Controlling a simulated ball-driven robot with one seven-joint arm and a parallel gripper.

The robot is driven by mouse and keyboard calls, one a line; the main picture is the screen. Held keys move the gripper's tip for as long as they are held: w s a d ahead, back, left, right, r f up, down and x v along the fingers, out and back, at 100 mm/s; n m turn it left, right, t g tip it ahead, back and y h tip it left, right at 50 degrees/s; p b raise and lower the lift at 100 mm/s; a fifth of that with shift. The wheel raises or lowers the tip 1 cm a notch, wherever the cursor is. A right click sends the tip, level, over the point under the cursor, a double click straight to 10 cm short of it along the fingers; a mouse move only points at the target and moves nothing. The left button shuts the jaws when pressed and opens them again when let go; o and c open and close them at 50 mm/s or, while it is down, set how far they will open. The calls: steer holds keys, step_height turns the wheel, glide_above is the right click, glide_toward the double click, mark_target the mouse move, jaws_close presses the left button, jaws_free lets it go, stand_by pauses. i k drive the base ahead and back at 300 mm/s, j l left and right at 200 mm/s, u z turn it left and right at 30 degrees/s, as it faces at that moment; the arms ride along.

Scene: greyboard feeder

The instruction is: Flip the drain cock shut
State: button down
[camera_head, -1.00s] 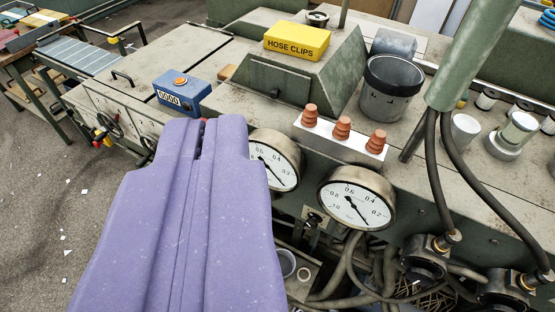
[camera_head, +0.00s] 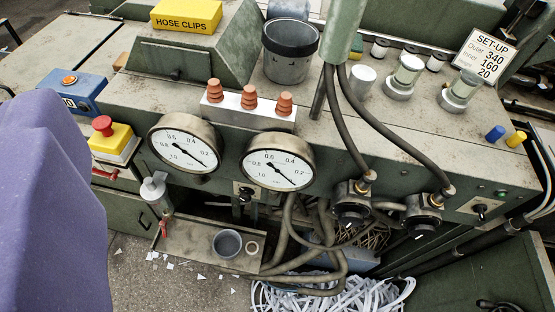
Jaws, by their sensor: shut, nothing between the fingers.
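The drain cock's red lever (camera_head: 163,227) hangs roughly straight down under a small grey cylindrical unit (camera_head: 155,194) on the machine's front, left of centre. The cock's body is too small to make out clearly.
Two gauges (camera_head: 184,148) sit above right. A tray (camera_head: 190,240) holding a grey cup (camera_head: 227,243) lies beside the lever. Hoses (camera_head: 300,235) crowd the right.

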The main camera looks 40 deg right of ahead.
mark_target(163, 224)
steer(key=k+j, duration=0.3)
steer(key=k, duration=0.15)
steer(key=k+j+z, duration=0.1)
steer(key=k+j, duration=0.15)
steer(key=k, duration=0.15)
steer(key=k+j, duration=0.25)
steer(key=k, duration=0.2)
steer(key=k+j+z, duration=0.1)
steer(key=k+j, duration=0.15)
steer(key=k, duration=0.2)
steer(key=i+j+z, duration=0.1)
steer(key=i, duration=0.45)
steer(key=i+j, duration=0.3)
steer(key=i, duration=0.2)
steer(key=i+j+z, duration=0.15)
steer(key=i, duration=0.35)
steer(key=i+j+z, duration=0.1)
steer(key=i+j, duration=0.2)
steer(key=i, duration=0.25)
steer(key=i+j, duration=0.35)
steer(key=i, duration=0.15)
steer(key=l+z, duration=0.05)
